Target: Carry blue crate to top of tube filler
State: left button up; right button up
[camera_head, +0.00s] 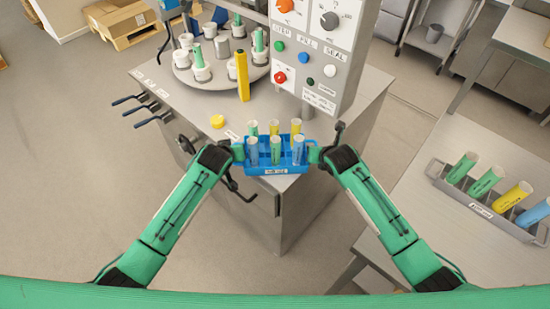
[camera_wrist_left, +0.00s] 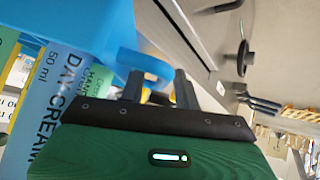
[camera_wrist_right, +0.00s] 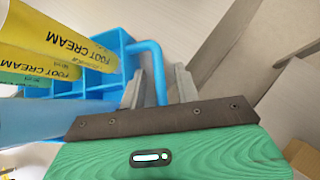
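The blue crate (camera_head: 283,169) is at the front edge of the tube filler's top (camera_head: 330,122), between my two grippers. It holds upright green, yellow and blue tubes and has a white label in front. Whether it rests on the top or hangs just above it cannot be told. My left gripper (camera_head: 238,151) is at the crate's left handle (camera_wrist_left: 146,63), with its fingers about the handle. My right gripper (camera_head: 314,153) has its fingers on both sides of the right handle (camera_wrist_right: 157,70). Both appear closed on the handles.
A yellow cap (camera_head: 217,121) lies left of the crate. Behind stand the round carousel (camera_head: 215,73) with tubes, a yellow post (camera_head: 242,77) and the control panel (camera_head: 322,45). A grey rack (camera_head: 478,207) of tubes stands on the right table (camera_head: 415,215).

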jog(key=shift+s+r, duration=0.1)
pick_arm(q)
jog(key=v, duration=1.2)
pick_arm(e)
jog(key=v, duration=1.1)
jog(key=shift+s+r, duration=0.25)
jog(key=shift+s, duration=0.05)
jog(key=shift+d, duration=0.1)
